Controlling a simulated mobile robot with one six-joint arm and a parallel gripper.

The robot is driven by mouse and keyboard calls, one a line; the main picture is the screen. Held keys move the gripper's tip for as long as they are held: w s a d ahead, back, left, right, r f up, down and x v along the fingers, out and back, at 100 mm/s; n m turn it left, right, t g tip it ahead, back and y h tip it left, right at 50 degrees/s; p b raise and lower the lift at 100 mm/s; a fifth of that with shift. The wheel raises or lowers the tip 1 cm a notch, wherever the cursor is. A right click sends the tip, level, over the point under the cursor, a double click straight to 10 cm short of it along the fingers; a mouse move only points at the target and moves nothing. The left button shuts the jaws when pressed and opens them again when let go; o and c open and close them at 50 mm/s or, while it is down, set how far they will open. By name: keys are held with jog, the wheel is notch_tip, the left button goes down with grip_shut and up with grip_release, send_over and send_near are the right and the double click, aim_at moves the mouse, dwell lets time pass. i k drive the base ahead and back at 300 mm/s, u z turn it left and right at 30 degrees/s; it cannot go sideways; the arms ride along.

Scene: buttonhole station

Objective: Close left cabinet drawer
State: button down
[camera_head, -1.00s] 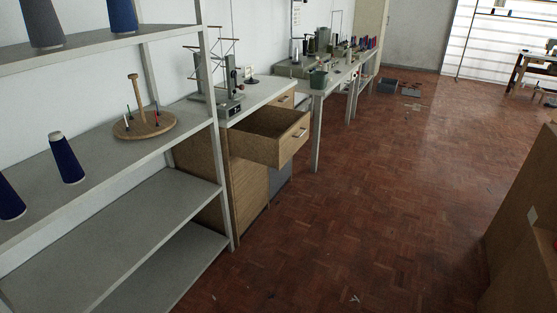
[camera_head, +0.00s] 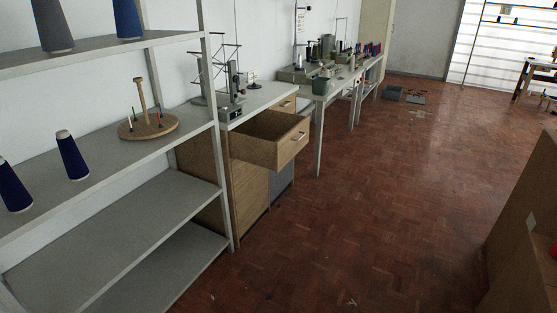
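The wooden cabinet (camera_head: 249,197) stands under a pale worktop, just beyond the metal shelf. Its open drawer (camera_head: 279,151) sticks out to the right over the floor. The drawer's front has a light metal handle (camera_head: 299,136) and its inside looks empty. My gripper is not in view.
A grey metal shelf (camera_head: 120,230) with thread cones (camera_head: 72,155) stands close on the left. A wooden panel (camera_head: 520,230) stands at the right. The parquet floor (camera_head: 380,190) between them is clear. A table leg (camera_head: 319,140) stands beyond the drawer.

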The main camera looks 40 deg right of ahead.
aim_at(270, 139)
jog(key=z, duration=0.1)
jog(key=i, duration=0.95)
jog(key=u, duration=0.05)
